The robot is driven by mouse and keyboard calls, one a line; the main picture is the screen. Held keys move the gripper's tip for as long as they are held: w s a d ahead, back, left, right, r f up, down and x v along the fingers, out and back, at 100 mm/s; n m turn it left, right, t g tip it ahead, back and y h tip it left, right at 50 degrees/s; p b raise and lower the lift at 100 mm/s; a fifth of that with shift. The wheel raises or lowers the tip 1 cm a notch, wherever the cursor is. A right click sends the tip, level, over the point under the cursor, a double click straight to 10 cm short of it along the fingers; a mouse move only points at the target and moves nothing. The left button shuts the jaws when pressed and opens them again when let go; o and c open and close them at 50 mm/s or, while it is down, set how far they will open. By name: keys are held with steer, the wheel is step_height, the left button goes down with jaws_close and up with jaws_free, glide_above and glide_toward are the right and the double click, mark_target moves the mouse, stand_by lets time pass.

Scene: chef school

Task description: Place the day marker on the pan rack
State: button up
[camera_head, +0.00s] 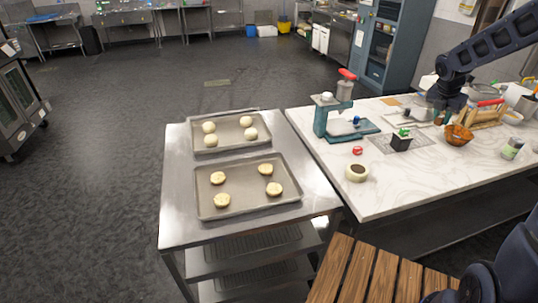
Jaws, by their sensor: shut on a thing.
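My gripper (446,107) reaches in from the upper right, pointing down over the back of the marble-topped counter. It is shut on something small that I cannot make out. I cannot identify the day marker for certain in this view. The steel rack (180,226) stands left of the counter, with baking trays on its top and shelves below. My gripper is well to the right of it and apart from it.
The rack's top bears a near tray (238,190) and a far tray (230,144) with round pieces. On the counter (392,198) are a teal press (322,120), a tape roll (356,173), a black green-topped holder (401,140) and an orange bowl (457,135). A wooden slatted surface (365,272) is in front.

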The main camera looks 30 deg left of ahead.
steer(key=w+a+n+y, duration=0.2)
steer(key=a+n, duration=0.2)
steer(key=a, duration=1.2)
step_height(320, 180, up, 2)
steer(key=r+n+y, duration=0.1)
steer(key=n+y, duration=0.2)
steer(key=n, duration=0.8)
glide_above(283, 135)
steer(key=s+d, duration=0.1)
steer(key=shift+g, duration=0.3)
step_height(283, 135, down, 20)
steer(key=shift+s+f, duration=0.1)
steer(key=o, duration=1)
steer(key=shift+f, duration=0.15)
steer(key=v, duration=1.2)
steer(key=shift+d, duration=0.25)
